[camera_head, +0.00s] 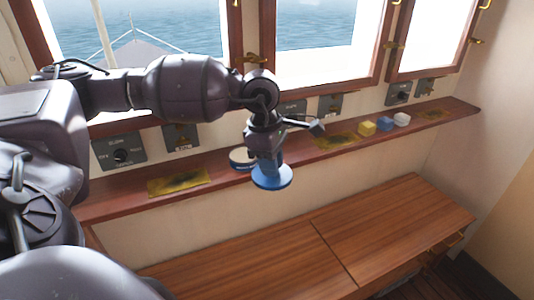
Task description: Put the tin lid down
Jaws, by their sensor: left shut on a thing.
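The blue round tin lid (272,179) hangs under my left gripper (268,158), which is shut on it. The lid shows in front of the front edge of the narrow wooden shelf; its exact height over what lies below is hard to tell. A round tin (240,159) with a pale top and a dark blue side stands on the shelf just left of the gripper, partly hidden by it. My right gripper is not in view.
The wooden shelf (225,182) runs under the windows. Yellow plates (180,184) lie on it. A yellow block (366,128), a blue block (384,124) and a white block (402,119) stand further right. Below is a wide, bare wooden cabinet top (390,225).

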